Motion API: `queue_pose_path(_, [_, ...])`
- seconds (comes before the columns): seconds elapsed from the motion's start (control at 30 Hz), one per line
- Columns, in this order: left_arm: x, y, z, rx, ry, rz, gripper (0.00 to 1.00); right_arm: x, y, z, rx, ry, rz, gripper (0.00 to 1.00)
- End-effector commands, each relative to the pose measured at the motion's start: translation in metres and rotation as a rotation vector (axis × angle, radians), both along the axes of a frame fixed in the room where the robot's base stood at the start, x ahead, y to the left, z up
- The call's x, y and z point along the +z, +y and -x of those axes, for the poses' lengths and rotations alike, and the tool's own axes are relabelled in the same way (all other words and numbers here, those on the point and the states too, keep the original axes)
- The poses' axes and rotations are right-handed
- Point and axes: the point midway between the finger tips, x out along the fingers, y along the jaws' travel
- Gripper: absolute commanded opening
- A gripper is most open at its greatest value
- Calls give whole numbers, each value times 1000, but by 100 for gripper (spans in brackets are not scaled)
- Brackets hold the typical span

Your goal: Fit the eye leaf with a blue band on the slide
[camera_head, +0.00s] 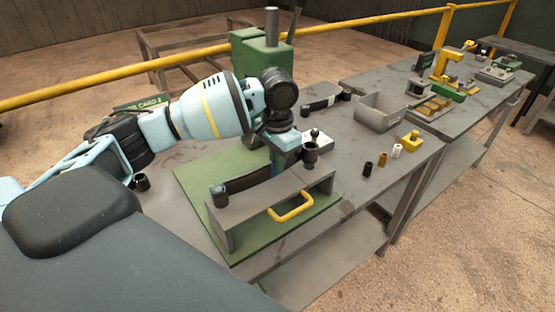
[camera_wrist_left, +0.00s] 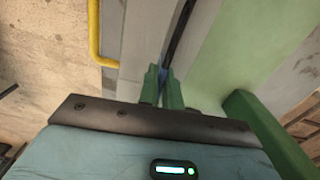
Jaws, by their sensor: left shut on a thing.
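The eye leaf (camera_head: 247,181) is a dark, slightly bowed strip with a rolled end at its left, lying along the grey slide (camera_head: 305,182) with the yellow handle (camera_head: 291,206). My left gripper (camera_head: 275,165) points down at the leaf's middle and is shut on it. In the left wrist view the green fingertips (camera_wrist_left: 163,88) close around a blue patch, the blue band (camera_wrist_left: 163,72), with the dark leaf (camera_wrist_left: 180,30) running on beyond. The wrist hides much of the leaf's far half in the head view. I cannot tell whether the leaf touches the slide. My right gripper is not in view.
A green press (camera_head: 262,55) stands behind my wrist. Another dark leaf with a pale band (camera_head: 320,103) lies at the back. A black bushing (camera_head: 142,182) stands left.

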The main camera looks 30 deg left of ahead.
Motion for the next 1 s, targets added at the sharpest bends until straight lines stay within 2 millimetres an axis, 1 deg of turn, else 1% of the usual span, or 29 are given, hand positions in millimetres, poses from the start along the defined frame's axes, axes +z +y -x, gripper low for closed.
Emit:
queue_pose_path(0.03, [2,0,-1,0,-7,2,0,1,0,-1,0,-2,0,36])
queue_pose_path(0.73, [-10,0,-1,0,-7,2,0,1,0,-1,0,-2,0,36])
queue_pose_path(1.0, [-11,0,-1,0,-8,3,0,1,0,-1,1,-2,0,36])
